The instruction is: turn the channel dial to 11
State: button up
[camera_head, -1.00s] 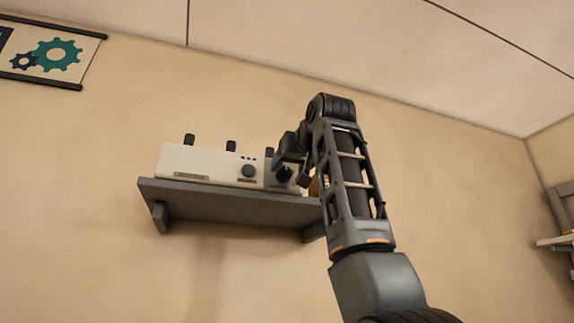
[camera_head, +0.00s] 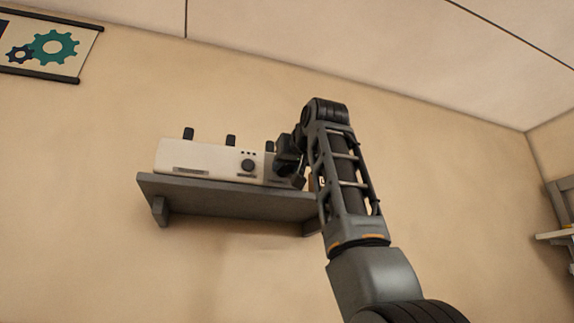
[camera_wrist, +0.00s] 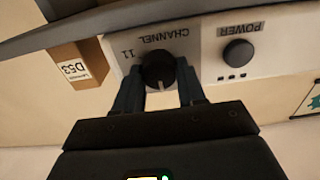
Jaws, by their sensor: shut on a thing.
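The channel dial (camera_wrist: 158,68) is a round black knob on a pale panel marked CHANNEL, upside down in the wrist view. The number 11 (camera_wrist: 130,53) is printed to the upper left of the knob there. A pale pointer line on the knob points down in that picture, towards my gripper and away from the 11. My gripper (camera_wrist: 160,92) is shut on the dial, with one dark finger on each side. In the head view my gripper (camera_head: 290,165) hides the dial at the right end of the white radio unit (camera_head: 205,160).
A black POWER knob (camera_wrist: 238,53) sits beside the dial, also seen in the head view (camera_head: 247,166). The unit stands on a grey wall shelf (camera_head: 225,203) with black stubs on top. A brown box labelled D53 (camera_wrist: 77,66) is close to the dial.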

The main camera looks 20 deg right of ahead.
jog(key=shift+c, duration=1.1)
jog(key=m, duration=0.4)
jog(key=shift+m, duration=0.3)
jog(key=m, duration=0.7)
jog(key=shift+d, duration=0.1)
jog(key=m, duration=0.6)
jog(key=shift+d+f+m, duration=0.1)
jog(key=shift+f+m, duration=0.05)
jog(key=shift+m, duration=0.15)
jog(key=m, duration=0.5)
jog(key=shift+f+m, duration=0.2)
jog(key=shift+m, duration=0.1)
jog(key=shift+f, duration=0.1)
